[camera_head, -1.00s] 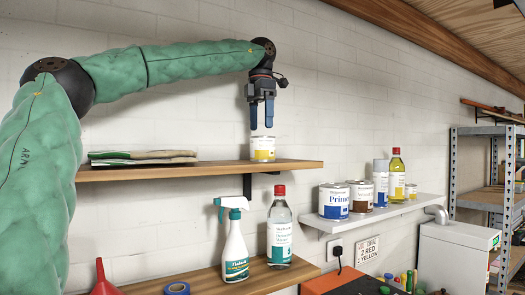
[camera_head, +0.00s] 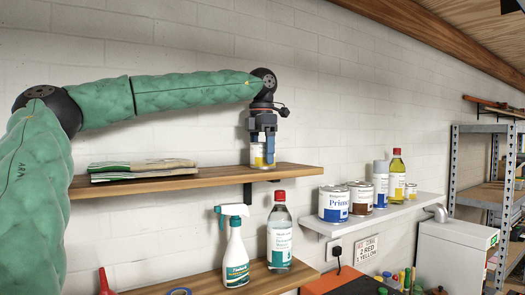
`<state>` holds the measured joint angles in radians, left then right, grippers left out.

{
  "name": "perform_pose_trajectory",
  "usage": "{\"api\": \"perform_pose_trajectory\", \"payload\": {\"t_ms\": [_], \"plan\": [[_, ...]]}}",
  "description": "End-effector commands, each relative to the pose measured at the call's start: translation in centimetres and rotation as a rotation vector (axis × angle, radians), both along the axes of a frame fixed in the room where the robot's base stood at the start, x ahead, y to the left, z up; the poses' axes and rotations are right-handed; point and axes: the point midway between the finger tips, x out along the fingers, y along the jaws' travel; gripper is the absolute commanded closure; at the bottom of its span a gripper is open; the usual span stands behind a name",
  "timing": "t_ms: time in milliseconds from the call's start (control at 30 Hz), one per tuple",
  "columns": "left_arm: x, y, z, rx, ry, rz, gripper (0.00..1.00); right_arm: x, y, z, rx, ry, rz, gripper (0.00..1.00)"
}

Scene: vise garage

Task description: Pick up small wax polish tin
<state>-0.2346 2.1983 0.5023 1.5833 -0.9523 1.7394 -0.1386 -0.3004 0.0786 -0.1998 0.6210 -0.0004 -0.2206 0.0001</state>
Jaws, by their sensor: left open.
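The small wax polish tin, white with a yellow band (camera_head: 258,153), stands upright near the right end of the upper wooden shelf (camera_head: 215,178). My left gripper (camera_head: 262,155) points straight down at it. Its blue fingers are open and reach down to the tin's height, overlapping it in the head view. The fingers hide part of the tin, and I cannot tell whether they touch it. My right gripper is not in view.
Folded cloths (camera_head: 142,169) lie on the upper shelf's left part. A spray bottle (camera_head: 236,250) and a clear bottle (camera_head: 280,232) stand on the lower shelf. A primer can (camera_head: 334,204), a brown-labelled can (camera_head: 360,198) and an oil bottle (camera_head: 397,176) stand on the white shelf.

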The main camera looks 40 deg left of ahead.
Motion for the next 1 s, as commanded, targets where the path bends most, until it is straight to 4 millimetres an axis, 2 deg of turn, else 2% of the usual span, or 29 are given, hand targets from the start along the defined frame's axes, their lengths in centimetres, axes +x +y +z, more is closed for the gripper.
{"api": "perform_pose_trajectory", "payload": {"t_ms": [200,267,500,833,1000], "plan": [[0.0,0.0,-0.2,0.000,0.000,0.000,0.08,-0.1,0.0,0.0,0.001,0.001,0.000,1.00],[0.0,0.0,-0.1,0.000,0.000,0.000,0.18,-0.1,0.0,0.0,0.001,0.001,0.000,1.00],[0.0,0.0,-0.1,0.000,0.000,0.000,0.65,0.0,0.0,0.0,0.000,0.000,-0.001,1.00],[0.0,0.0,0.3,0.001,-0.002,0.001,0.66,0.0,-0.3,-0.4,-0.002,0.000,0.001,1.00],[0.0,-0.1,2.1,0.002,-0.003,0.001,0.66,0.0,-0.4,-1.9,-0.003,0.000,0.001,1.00]]}}
